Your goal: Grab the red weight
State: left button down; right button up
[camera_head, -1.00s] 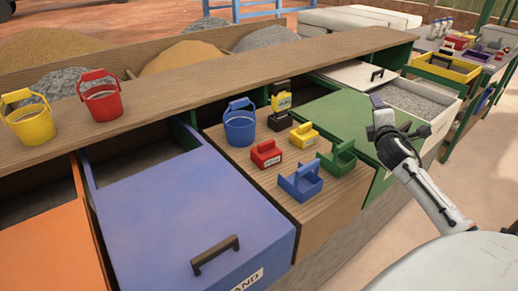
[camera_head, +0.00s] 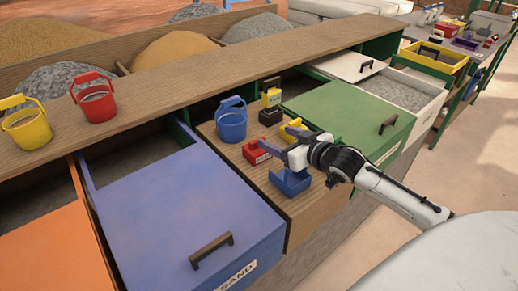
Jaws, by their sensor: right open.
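The red weight (camera_head: 255,153), a small block with a handle, sits on the wooden bench top in the middle of the camera_head view. My right gripper (camera_head: 274,141) reaches in from the right with its fingers apart, close to the red weight's right side. The fingers hide part of the weight, and I cannot tell whether they touch it. My left gripper is not in view.
A blue bucket (camera_head: 231,122) stands behind the weight. A yellow weight (camera_head: 294,129) and a blue tray (camera_head: 290,181) are close to my gripper. A black weight (camera_head: 270,117) stands farther back. The blue sand drawer (camera_head: 190,205) is at left, the green lid (camera_head: 350,118) at right.

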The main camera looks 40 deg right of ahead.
aim_at(260, 150)
jog(key=shift+g, duration=0.3)
jog(key=shift+w+a+f, duration=0.1)
jog(key=shift+w+f, duration=1)
jog(key=shift+w, duration=0.3)
jog(key=shift+w+a+f, duration=0.1)
jog(key=shift+w+f, duration=0.95)
jog(key=shift+w, duration=0.35)
jog(key=shift+w+a+f, duration=0.1)
jog(key=shift+w+f, duration=1)
jog(key=shift+w, duration=0.3)
grip_shut()
jog(key=shift+r, duration=0.2)
